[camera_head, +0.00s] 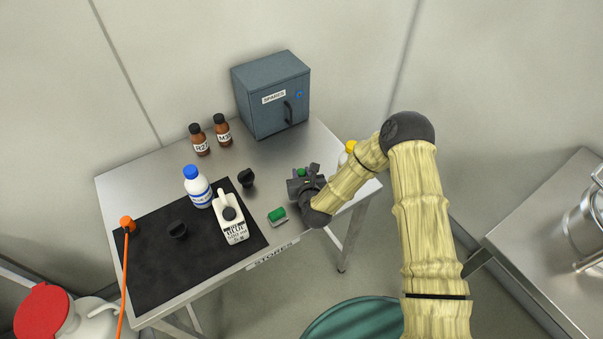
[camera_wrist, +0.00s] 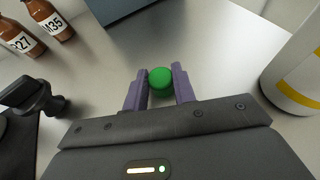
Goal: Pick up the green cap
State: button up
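The green cap (camera_wrist: 160,79) is small and round and sits between my two purple-grey fingertips in the wrist view. It fills the narrow gap, with a finger against each side, so my gripper (camera_wrist: 160,82) looks shut on it. In the head view the green cap (camera_head: 301,172) shows as a small green spot at my gripper (camera_head: 304,176), over the right part of the steel table (camera_head: 150,172). I cannot tell whether it still touches the table. A second green piece (camera_head: 277,214) with a pale base lies near the front edge, left of my gripper.
A grey cabinet (camera_head: 272,92) stands behind my gripper. A yellow-topped white container (camera_head: 349,147) is close on the right. Black knob-like pieces (camera_head: 247,178), a white jug (camera_head: 230,216), a blue-capped bottle (camera_head: 197,187) and brown bottles (camera_head: 222,131) stand to the left.

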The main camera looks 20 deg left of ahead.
aim_at(302, 175)
notch_tip(302, 175, up, 10)
jog(key=shift+b, duration=0.65)
dwell(0.6)
